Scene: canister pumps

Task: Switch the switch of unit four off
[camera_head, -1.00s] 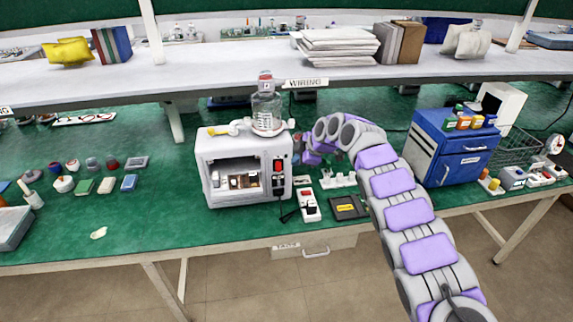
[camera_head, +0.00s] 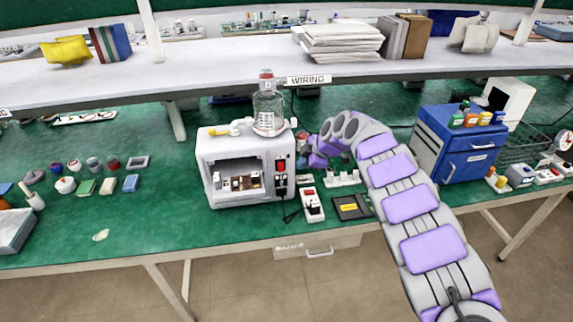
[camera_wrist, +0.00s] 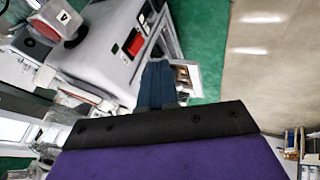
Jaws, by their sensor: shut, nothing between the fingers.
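A white pump unit (camera_head: 222,198) with an open front bay stands on the green bench, with a clear canister (camera_head: 268,110) on top. A red switch (camera_head: 281,165) sits on the right of its front face. The unit also fills the upper left of the wrist view (camera_wrist: 95,65), with the red switch (camera_wrist: 136,43) on its dark panel. A tag there (camera_wrist: 64,17) bears a mark like a 4. My gripper (camera_head: 306,140) is shut and empty, just right of the unit. Its blue-grey fingers (camera_wrist: 158,75) show near the switch. I cannot tell contact or the switch's position.
A white block with a red switch (camera_head: 312,205) and a dark tray with a yellow label (camera_head: 352,208) lie right of the unit. A blue drawer cabinet (camera_head: 455,147) stands further right. A shelf (camera_head: 200,80) overhangs behind. The bench front left of the unit is mostly clear.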

